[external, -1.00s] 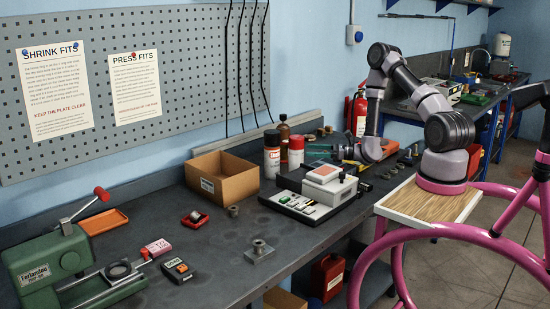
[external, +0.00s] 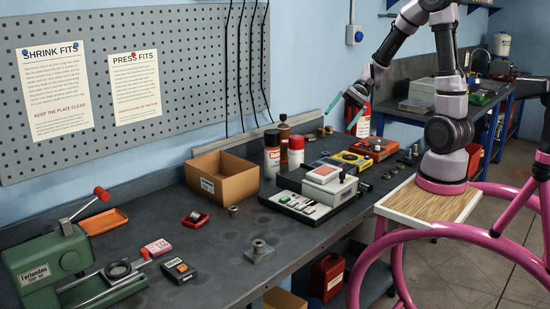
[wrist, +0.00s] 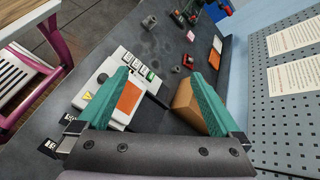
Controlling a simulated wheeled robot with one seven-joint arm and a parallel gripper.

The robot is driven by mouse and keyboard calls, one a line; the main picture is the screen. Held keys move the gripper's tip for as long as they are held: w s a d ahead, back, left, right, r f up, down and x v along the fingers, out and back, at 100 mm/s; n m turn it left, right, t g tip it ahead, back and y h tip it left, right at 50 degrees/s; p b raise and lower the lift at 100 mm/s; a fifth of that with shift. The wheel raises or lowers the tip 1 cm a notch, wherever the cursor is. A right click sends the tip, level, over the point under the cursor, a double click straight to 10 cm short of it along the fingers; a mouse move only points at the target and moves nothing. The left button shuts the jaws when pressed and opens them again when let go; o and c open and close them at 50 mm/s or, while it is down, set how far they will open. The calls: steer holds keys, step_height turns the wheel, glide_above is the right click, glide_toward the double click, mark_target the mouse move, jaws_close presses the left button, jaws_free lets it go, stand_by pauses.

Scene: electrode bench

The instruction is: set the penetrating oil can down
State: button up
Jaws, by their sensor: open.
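Two spray cans stand upright on the bench beside the cardboard box in the external view: a red-and-white can with a black cap (external: 272,154) and a white can with a red cap (external: 296,153). Their labels are too small to read, so I cannot tell which is the penetrating oil. My gripper (external: 346,107) is open and empty, raised above the back of the bench, up and to the right of the cans and apart from them. In the wrist view its teal fingers (wrist: 156,76) are spread with nothing between them. No can shows there.
A cardboard box (external: 222,178) stands left of the cans. A white device with an orange-red top (external: 329,188) stands in front of them. Yellow (external: 350,160) and orange-red (external: 373,149) instruments lie to the right. A brown bottle (external: 284,134) stands behind. The front middle of the bench has free room.

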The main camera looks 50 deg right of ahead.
steer(key=s+d+r+n+t+h, duration=0.6)
steer(key=s+d+r+h, duration=0.3)
steer(key=r, duration=0.4)
steer(key=shift+d+t, duration=0.5)
steer(key=shift+d, duration=0.05)
steer(key=shift+f, duration=0.1)
